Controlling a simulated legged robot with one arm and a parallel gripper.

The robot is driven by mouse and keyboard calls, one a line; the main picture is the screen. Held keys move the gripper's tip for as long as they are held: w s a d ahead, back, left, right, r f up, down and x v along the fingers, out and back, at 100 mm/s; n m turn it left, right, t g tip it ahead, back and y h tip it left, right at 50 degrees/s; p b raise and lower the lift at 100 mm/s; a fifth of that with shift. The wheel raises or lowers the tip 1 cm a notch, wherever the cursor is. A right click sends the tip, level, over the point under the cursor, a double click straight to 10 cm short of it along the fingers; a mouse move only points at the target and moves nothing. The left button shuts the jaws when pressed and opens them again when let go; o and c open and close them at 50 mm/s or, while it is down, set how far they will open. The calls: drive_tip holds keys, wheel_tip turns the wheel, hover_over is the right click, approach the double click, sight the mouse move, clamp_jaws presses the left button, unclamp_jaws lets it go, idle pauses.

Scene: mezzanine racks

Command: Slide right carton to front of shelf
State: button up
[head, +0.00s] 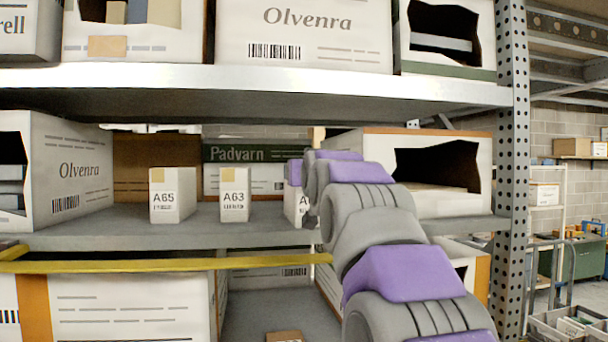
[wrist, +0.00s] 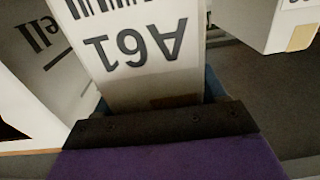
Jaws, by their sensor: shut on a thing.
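The right carton, a small white box labelled A61 (wrist: 140,45), fills the middle of the wrist view, with its label upside down. My gripper (wrist: 158,98) is shut on it, with blue fingers showing at both sides of its near end.
A large Olvenra box (head: 75,170) stands at the left and an open white box (head: 445,202) at the right of the same shelf. A Padvarn box (head: 240,178) is behind the cartons. A yellow bar (head: 160,265) crosses below the shelf. A perforated post (head: 513,170) stands right.

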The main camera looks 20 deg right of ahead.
drive_tip(key=o, duration=1.4)
drive_tip(key=shift+s, duration=0.15)
drive_tip(key=s+a+b, duration=0.2)
drive_tip(key=s+a, duration=0.1)
drive_tip(key=s, duration=1.3)
drive_tip(key=shift+s, duration=0.4)
